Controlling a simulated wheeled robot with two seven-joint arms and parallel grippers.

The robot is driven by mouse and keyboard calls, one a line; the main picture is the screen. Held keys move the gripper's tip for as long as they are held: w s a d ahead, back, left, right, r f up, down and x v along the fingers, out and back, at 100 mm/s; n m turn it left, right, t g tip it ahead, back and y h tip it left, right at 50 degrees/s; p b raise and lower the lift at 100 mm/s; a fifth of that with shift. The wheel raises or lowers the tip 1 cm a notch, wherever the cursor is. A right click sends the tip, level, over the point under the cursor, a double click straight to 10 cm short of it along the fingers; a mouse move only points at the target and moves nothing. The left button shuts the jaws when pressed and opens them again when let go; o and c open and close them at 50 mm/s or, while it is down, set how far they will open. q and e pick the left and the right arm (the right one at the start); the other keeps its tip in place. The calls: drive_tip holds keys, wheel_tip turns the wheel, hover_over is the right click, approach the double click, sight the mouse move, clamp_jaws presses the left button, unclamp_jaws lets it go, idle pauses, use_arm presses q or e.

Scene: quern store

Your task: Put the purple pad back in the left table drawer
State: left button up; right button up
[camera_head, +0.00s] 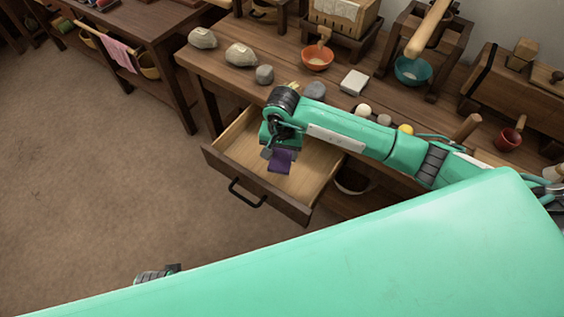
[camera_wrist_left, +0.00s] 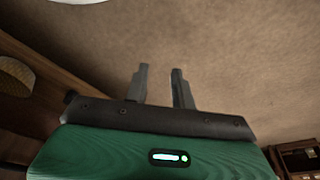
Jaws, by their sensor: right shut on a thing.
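The purple pad (camera_head: 281,161) is in my right gripper (camera_head: 276,153), which is shut on it, inside the outline of the open drawer (camera_head: 315,182). The pad hangs below the jaws; I cannot tell whether it touches the drawer floor. The drawer is pulled out from the wooden table (camera_head: 290,72), has a dark handle on its front, and its visible floor is otherwise bare. My right arm hides part of the drawer's far side. My left gripper (camera_wrist_left: 159,72) is open and empty in the left wrist view, over brown floor.
On the table stand stones (camera_head: 240,55), an orange bowl (camera_head: 317,58), a teal bowl (camera_head: 410,71), a white block (camera_head: 354,82) and a red cup (camera_head: 507,139). Another table (camera_head: 130,25) with a pink cloth (camera_head: 119,54) is at the upper left. The floor at left is clear.

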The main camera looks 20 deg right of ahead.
sight(282, 164)
wheel_tip(282, 164, down, 6)
drive_tip(key=shift+r, duration=0.1)
drive_tip(key=shift+f, duration=0.25)
use_arm(q)
drive_tip(key=shift+w+r, duration=0.15)
drive_tip(key=shift+r, duration=0.25)
drive_tip(key=shift+f, duration=0.1)
use_arm(e)
drive_tip(key=shift+f, duration=0.1)
drive_tip(key=o, duration=0.9)
use_arm(q)
drive_tip(key=shift+s, duration=0.35)
drive_tip(key=shift+r, duration=0.2)
